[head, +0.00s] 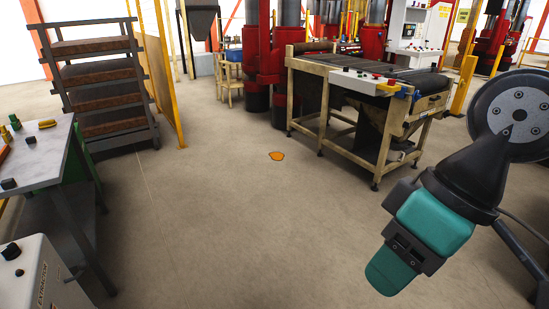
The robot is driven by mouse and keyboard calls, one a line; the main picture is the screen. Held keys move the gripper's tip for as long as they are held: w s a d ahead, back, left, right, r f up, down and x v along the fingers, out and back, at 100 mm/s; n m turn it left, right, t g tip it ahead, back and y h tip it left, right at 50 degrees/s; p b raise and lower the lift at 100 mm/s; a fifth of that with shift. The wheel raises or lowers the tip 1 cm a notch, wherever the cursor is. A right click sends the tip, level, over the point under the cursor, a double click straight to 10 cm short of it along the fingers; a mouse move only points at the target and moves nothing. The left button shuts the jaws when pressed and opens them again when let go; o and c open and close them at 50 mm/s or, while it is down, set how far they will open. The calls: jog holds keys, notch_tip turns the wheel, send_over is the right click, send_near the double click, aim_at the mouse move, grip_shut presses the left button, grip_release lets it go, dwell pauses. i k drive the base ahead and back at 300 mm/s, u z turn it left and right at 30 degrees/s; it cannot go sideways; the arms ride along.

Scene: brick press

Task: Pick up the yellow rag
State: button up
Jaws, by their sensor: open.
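A flat, irregular orange-yellow patch (277,156) that looks like the yellow rag lies on the open concrete floor, near the middle of the view. It is small and far off, so its folds do not show. My gripper (392,272) is at the lower right, at the end of my black and teal arm. It is open, though its fingers are hard to make out from this side. It hangs well apart from the rag, nearer to me and to its right, and nothing shows in it.
A conveyor table (375,75) stands behind and right of the rag. A rack with brown shelves (100,75) and a yellow panel (165,85) stand at the left. A worktable (42,152) and a control box (40,275) are near left. The floor between is clear.

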aim_at(43, 125)
jog(key=u, duration=0.85)
jog(key=i, duration=5.6)
jog(key=u, duration=2.85)
